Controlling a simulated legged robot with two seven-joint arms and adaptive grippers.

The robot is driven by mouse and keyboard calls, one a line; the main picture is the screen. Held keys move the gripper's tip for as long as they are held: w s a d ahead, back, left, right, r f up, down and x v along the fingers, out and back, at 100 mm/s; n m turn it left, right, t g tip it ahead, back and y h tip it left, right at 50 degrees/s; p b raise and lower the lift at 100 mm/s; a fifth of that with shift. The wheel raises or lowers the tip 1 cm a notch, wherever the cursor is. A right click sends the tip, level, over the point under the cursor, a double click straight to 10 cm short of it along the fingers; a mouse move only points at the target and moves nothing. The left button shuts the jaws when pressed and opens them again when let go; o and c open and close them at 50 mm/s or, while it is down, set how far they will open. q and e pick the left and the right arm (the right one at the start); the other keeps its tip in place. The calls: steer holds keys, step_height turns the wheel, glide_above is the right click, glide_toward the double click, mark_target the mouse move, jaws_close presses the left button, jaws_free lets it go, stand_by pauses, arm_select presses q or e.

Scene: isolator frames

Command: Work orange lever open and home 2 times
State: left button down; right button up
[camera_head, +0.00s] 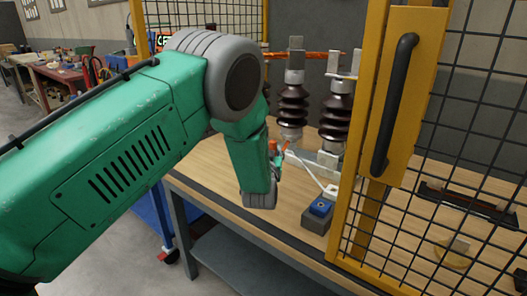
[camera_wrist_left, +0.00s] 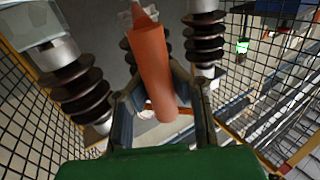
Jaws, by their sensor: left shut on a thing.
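The orange lever (camera_wrist_left: 152,70) is a thick rounded bar that runs up the middle of the left wrist view. My left gripper (camera_wrist_left: 160,92) is shut on it, with one dark finger on each side. In the head view only a small orange part of the lever (camera_head: 285,147) shows beside my left gripper (camera_head: 276,156), in front of the brown insulators (camera_head: 292,102). My green left arm hides part of the area around it. My right gripper is in neither view.
A yellow frame post (camera_head: 405,80) with a black handle and mesh panels stands close to the right of my arm. A blue-topped box (camera_head: 320,208) sits on the wooden bench (camera_head: 215,185). A white rod (camera_head: 312,174) slants near the insulator bases.

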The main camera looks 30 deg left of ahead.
arm_select(q)
steer(key=d, duration=0.3)
steer(key=shift+d+f, duration=0.2)
steer(key=shift+f, duration=0.2)
steer(key=c, duration=1.5)
jaws_free()
steer(key=shift+d, duration=0.1)
steer(key=shift+o, duration=0.7)
steer(key=shift+d+r, duration=0.25)
steer(key=shift+r, duration=0.15)
steer(key=v, duration=1.2)
